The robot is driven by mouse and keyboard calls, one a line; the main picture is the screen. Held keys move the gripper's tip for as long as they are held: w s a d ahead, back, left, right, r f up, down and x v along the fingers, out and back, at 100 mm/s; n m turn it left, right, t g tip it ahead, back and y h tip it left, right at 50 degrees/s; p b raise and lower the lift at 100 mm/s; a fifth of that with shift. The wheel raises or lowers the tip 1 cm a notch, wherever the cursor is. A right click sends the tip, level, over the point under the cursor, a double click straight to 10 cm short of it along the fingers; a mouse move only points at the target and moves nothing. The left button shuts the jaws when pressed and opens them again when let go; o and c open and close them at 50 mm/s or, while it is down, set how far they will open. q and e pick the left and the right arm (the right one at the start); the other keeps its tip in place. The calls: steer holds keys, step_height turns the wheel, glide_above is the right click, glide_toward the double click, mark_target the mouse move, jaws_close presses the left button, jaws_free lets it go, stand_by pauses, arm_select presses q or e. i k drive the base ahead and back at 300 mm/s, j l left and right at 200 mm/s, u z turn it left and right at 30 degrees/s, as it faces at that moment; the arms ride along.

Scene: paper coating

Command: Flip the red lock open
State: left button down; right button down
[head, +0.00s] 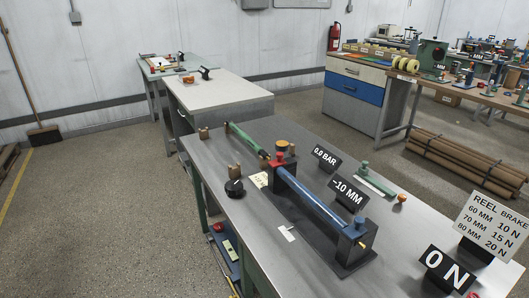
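A small red part (277,158), which looks like the red lock, sits at the far left end of a bench machine with a long blue bar (312,198). A green handle (246,139) reaches from beside the red part toward the back left. An orange-brown knob (282,145) stands just behind the red part. The red part is too small to tell whether it is open or shut. Neither of my grippers shows in the head view.
The machine stands on a grey metal table (230,245). A black dial (234,187) is at its left edge. Signs stand to the right: 0.0 BAR (326,158), -10 MM (348,194), 0 N (446,272) and REEL BRAKE (490,226). Open floor lies left.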

mark_target(279, 162)
steer(key=i+j, duration=0.2)
steer(key=i+j+z, duration=0.1)
steer(key=j, duration=0.35)
steer(key=i+j, duration=0.3)
steer(key=i+j+z, duration=0.1)
steer(key=j, duration=0.25)
steer(key=i+j, duration=0.4)
steer(key=j, duration=0.3)
steer(key=i+j+z, duration=0.1)
steer(key=j, duration=0.25)
steer(key=i, duration=0.1)
